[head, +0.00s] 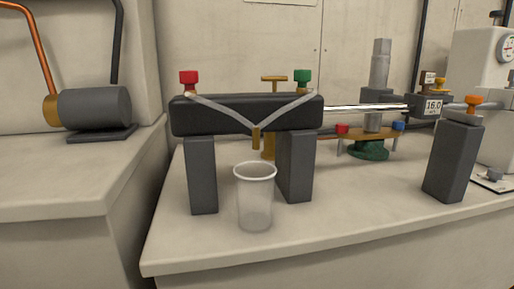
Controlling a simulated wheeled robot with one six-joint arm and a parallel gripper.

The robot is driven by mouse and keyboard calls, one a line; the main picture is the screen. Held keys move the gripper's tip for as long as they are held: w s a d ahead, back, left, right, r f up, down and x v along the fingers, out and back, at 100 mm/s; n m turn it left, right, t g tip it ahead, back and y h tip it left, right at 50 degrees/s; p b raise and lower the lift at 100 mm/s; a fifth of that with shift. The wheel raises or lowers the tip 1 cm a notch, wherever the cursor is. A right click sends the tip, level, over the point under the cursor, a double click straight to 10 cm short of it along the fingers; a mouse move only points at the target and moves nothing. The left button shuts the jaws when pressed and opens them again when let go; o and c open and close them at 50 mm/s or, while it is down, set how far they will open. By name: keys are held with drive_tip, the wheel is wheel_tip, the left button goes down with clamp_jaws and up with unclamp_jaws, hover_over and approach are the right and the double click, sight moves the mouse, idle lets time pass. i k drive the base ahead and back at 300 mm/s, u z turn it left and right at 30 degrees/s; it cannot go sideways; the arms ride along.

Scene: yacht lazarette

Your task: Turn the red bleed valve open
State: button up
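A red valve knob (189,77) stands upright on the left end of a black horizontal cylinder (235,113). A green valve knob (302,76) stands on its right end. A pale tube runs from below each knob down to a brass outlet (255,138) at the cylinder's middle. A clear cup (255,200) stands on the bench under this outlet; I cannot make out any liquid in it. My gripper is not in view. I cannot tell from this view whether the red valve is open or closed.
Dark posts (201,176) hold the cylinder above the pale bench (330,225). A brass T-handle (273,80) rises behind it. A smaller red knob (342,129) and a blue knob (398,126) sit right. A grey motor (95,107) lies on the left ledge. The front bench is clear.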

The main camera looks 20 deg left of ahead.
sight(188, 78)
drive_tip(key=u, duration=0.5)
drive_tip(key=k, duration=0.6)
drive_tip(key=u, duration=0.85)
drive_tip(key=i, duration=1)
drive_tip(key=z, duration=0.3)
